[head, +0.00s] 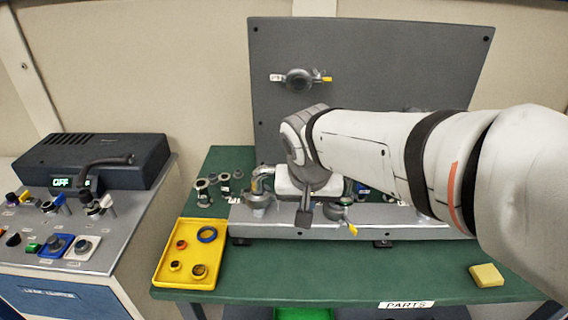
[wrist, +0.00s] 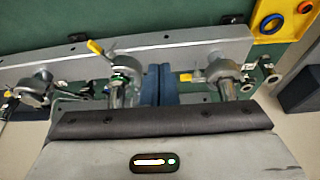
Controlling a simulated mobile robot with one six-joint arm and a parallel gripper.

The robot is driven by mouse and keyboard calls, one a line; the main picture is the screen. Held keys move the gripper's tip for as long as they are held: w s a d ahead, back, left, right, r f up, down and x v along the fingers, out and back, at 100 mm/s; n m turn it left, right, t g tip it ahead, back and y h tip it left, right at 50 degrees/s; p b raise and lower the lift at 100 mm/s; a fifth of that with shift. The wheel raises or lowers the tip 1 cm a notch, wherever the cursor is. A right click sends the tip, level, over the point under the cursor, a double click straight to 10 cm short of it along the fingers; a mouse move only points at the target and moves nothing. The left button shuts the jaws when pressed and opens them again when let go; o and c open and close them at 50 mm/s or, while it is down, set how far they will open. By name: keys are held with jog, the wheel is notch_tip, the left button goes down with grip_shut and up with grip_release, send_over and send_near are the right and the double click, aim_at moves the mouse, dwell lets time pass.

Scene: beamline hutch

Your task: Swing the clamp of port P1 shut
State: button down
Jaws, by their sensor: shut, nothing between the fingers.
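Metal port fittings with clamps stand along a silver rail (head: 400,222). I cannot read which one is P1. The left fitting (head: 257,200) also shows at right in the wrist view (wrist: 222,77), with a yellow tab (wrist: 185,77) pointing toward my fingers. Another fitting (head: 340,211) has a green ring and a yellow-tipped lever (wrist: 96,47) sticking out over the rail's edge. A third fitting (wrist: 35,88) is at far left in the wrist view. My gripper (head: 304,215) is shut and empty, its dark fingers (wrist: 158,72) between the first two fittings. My arm hides the rail's right part.
A yellow tray (head: 160,270) with several rings lies left on the green table (head: 260,287). Loose metal fittings (head: 204,192) stand behind it. A grey upright panel (head: 380,60) carries another port (head: 298,80). A yellow block (head: 486,275) lies front right. The table's front is mostly clear.

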aim_at(267, 201)
jog(key=w+a+r, duration=0.1)
jog(key=w+a, duration=0.1)
jog(key=a, duration=0.2)
jog(key=shift+w+d+f+p, duration=0.1)
jog(key=shift+w+f+p, duration=0.35)
jog(key=shift+w+f, duration=0.95)
jog(key=shift+w+d+f+p, duration=0.1)
jog(key=shift+w+f+p, duration=0.35)
jog(key=shift+w+f, duration=0.95)
jog(key=shift+w+f+p, duration=0.45)
jog(key=shift+w+f, duration=0.55)
jog(key=shift+f, duration=0.8)
jog(key=shift+w+d+f+b, duration=0.1)
jog(key=shift+w+b, duration=0.35)
jog(key=shift+w, duration=0.3)
jog(key=shift+r, duration=0.3)
jog(key=shift+t, duration=0.3)
